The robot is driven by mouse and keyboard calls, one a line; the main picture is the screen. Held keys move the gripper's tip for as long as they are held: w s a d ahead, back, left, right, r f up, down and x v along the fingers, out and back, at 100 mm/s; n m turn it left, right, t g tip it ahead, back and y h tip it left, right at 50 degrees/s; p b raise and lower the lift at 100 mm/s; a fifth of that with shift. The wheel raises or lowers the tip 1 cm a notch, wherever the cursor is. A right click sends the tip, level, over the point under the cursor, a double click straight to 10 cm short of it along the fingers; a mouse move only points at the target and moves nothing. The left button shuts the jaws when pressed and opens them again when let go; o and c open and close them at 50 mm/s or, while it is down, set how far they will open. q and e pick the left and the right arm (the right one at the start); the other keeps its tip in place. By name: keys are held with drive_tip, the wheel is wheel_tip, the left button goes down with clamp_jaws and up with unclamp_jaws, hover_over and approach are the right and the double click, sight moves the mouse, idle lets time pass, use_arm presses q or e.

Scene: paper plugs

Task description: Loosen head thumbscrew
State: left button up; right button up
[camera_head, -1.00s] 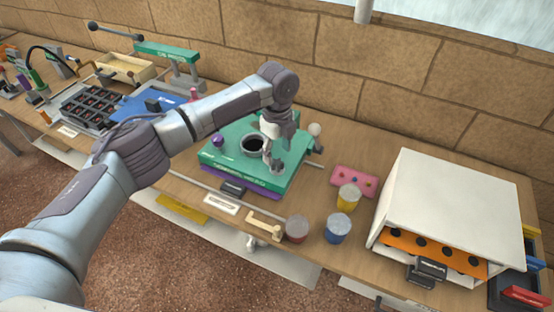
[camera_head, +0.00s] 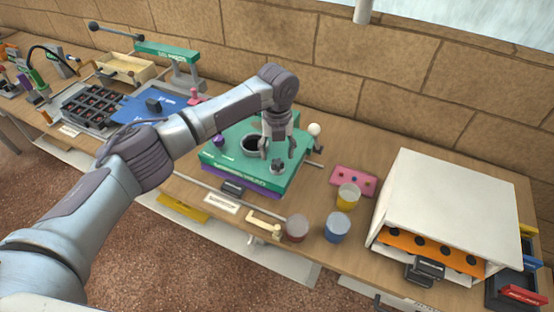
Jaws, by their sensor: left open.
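The green device (camera_head: 230,160) with a purple base stands on the bench in the middle. A dark round opening (camera_head: 252,145) is in its top. A small dark-grey knob (camera_head: 277,167), which looks like the thumbscrew, stands on its top near the front right. My left gripper (camera_head: 278,156) points down over the device with its fingers apart, just above and around the back of the knob. I cannot tell whether they touch it. A purple knob (camera_head: 218,140) is at the device's left, and a pale round knob (camera_head: 314,129) at its right. My right gripper is not in view.
A white box (camera_head: 455,195) with an orange tray (camera_head: 430,250) stands at the right. The stone wall rises behind the bench.

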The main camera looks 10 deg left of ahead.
sight(277, 161)
use_arm(q)
drive_tip(key=shift+f+b, duration=1)
drive_tip(key=shift+f, duration=1)
drive_tip(key=c, duration=1.1)
